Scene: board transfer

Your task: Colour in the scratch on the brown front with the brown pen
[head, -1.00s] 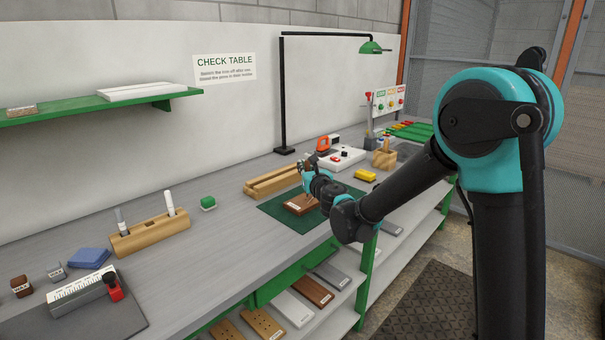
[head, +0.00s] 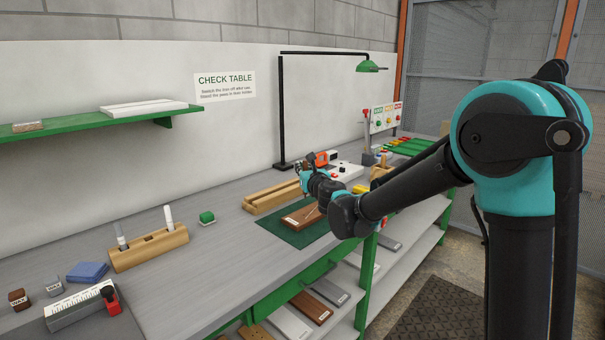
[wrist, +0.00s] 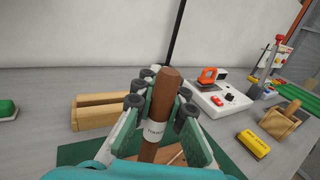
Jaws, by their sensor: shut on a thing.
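My gripper (wrist: 158,112) is shut on the brown pen (wrist: 170,82), a thick brown stick with a white label band, held upright between the fingers. The brown front (head: 303,215) is a small brown board lying on the green mat (head: 306,238), below and beside my gripper. In the wrist view only a part of the brown front (wrist: 172,155) shows behind the pen and fingers. A thin pale line shows on it there, perhaps the scratch. The pen's lower end is hidden, so I cannot tell whether it touches the board.
A wooden pen block (head: 148,250) with two pens stands at the left. A wooden grooved holder (head: 270,196) lies behind the mat. A white unit with an orange-topped device (wrist: 208,76), a yellow block (wrist: 254,143) and a wooden caddy (wrist: 283,122) stand to the right.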

